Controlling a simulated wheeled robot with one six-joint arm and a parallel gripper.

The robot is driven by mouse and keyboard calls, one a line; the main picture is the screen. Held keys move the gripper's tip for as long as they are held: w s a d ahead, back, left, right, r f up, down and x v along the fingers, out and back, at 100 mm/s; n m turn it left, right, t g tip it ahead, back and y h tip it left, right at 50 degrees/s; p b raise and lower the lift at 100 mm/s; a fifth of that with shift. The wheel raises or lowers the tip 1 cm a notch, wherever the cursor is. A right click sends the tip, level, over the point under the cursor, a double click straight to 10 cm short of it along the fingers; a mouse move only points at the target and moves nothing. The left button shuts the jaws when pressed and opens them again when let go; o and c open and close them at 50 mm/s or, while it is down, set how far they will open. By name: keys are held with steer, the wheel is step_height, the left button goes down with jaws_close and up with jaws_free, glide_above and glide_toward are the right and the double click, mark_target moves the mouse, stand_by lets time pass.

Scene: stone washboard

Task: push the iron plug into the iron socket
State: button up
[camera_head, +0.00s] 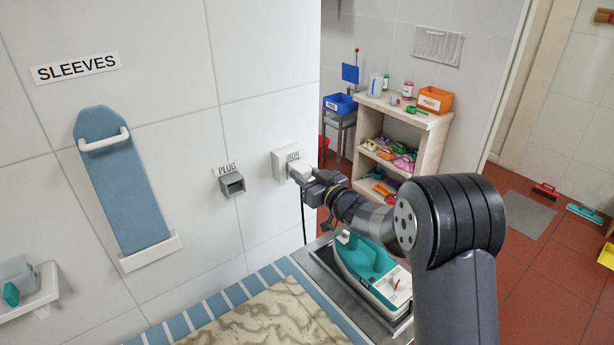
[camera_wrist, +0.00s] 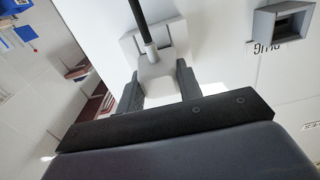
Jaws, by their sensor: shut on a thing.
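The white iron plug (camera_wrist: 162,78) is between the two fingers of my gripper (camera_wrist: 160,88), which is shut on it. A black cord runs from the plug. The white iron socket (camera_head: 282,163), labelled IRON, is on the tiled wall. It also shows in the wrist view (camera_wrist: 133,44), right behind the plug. In the head view my gripper (camera_head: 304,174) is at the socket's front. The plug overlaps the socket's face; how deep it sits in it I cannot tell. The teal and white iron (camera_head: 372,262) stands on a metal tray below my arm.
A grey holder labelled PLUG (camera_head: 232,184) is on the wall left of the socket and looks empty. A blue sleeve board (camera_head: 122,180) hangs further left. A stone board (camera_head: 265,318) with a blue striped edge lies below. A shelf (camera_head: 444,152) with bottles and brushes stands behind.

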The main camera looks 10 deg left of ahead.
steer(key=shift+w+a, duration=0.35)
steer(key=shift+a, duration=0.1)
steer(key=o, duration=1.3)
steer(key=shift+c, duration=0.2)
steer(key=b+v, duration=0.2)
steer(key=v, duration=0.8)
steer(key=shift+s+d, duration=0.2)
steer(key=shift+d, duration=0.1)
steer(key=shift+w, duration=0.1)
steer(key=p+x, duration=0.2)
steer(key=x, duration=0.8)
steer(key=shift+w+a, duration=0.1)
steer(key=shift+a, duration=0.15)
steer(key=shift+s+d, duration=0.2)
steer(key=shift+d, duration=0.05)
steer(key=shift+w+a, duration=0.1)
steer(key=shift+a, duration=0.05)
